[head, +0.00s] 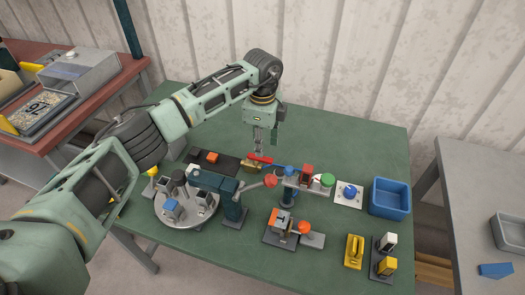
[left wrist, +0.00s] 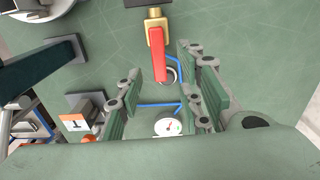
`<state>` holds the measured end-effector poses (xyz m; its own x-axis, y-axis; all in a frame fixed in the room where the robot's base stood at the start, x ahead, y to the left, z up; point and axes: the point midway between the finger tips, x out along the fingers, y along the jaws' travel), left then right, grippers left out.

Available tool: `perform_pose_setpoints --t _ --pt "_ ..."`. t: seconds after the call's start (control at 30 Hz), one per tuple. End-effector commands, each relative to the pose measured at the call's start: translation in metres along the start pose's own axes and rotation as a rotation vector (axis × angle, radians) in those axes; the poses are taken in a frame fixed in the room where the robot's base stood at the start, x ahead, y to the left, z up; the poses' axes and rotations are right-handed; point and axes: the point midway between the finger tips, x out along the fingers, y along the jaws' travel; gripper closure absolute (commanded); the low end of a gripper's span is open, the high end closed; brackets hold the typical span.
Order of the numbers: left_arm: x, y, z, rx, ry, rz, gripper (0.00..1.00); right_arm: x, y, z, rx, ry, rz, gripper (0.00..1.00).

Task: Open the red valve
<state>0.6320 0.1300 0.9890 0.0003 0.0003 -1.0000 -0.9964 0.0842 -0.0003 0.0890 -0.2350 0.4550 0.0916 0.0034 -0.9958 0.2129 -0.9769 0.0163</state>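The red valve (head: 258,158) is a red lever on a brass body (head: 250,166), toward the back middle of the green table. In the left wrist view the red lever (left wrist: 159,65) runs from the brass body (left wrist: 155,28) down the picture, between the two finger pairs. My left gripper (head: 266,145) points down just above the lever. In the left wrist view its fingers (left wrist: 157,80) are spread apart, one pair on each side of the lever, with gaps showing. I cannot tell whether they reach down to its height. My right gripper is not in view.
A turntable (head: 172,218) and a dark teal post (head: 232,205) stand left of the valve. A red, blue and green device (head: 305,178), a blue button box (head: 349,192) and a blue bin (head: 390,198) lie to the right. A white gauge (left wrist: 168,127) is near the lever.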

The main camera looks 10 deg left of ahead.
Motion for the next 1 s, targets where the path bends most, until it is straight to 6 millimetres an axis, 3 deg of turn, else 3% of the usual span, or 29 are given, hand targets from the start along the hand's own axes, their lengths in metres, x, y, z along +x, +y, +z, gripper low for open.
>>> perform_pose_setpoints --t 0.2,0.4,1.0 --pt "-0.046 -0.001 0.000 0.000 0.001 -0.003 0.66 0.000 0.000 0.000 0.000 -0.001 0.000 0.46" --pt "-0.068 0.000 0.000 -0.001 0.001 -0.001 0.66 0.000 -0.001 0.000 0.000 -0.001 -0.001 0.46" --pt "-0.072 0.000 0.000 -0.001 0.000 0.000 0.66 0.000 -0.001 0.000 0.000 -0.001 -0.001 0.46"
